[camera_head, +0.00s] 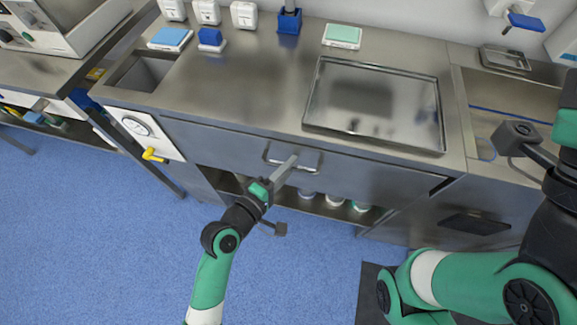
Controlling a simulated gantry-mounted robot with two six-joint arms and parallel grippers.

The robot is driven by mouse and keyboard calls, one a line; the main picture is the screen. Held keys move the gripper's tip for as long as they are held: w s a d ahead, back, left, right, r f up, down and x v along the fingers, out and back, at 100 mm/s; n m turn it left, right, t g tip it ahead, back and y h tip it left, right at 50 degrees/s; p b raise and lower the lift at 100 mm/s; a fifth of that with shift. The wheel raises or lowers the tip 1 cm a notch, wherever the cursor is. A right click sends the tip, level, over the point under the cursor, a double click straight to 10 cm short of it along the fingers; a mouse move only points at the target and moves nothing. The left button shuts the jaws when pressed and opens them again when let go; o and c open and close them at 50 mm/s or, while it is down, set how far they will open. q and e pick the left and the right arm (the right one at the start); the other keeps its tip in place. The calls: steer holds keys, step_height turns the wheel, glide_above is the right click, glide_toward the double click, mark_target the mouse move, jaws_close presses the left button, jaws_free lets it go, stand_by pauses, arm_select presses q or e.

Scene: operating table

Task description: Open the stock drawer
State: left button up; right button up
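The wide grey drawer front (225,146) lies under the steel counter and looks flush with it. Its bar handle (311,169) sits near the middle of the front. My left gripper (288,166) reaches up to the handle, its fingers over the handle's left part. The fingers show as one slim grey bar, so I cannot tell whether they are closed around the handle or only beside it.
A shallow steel tray (318,92) lies on the counter above the drawer. An open shelf with several white containers (334,200) is below. A yellow lever (154,156) sticks out at the left. The blue floor (90,230) in front is clear.

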arm_select(q)
jaws_close()
stand_by(1.1)
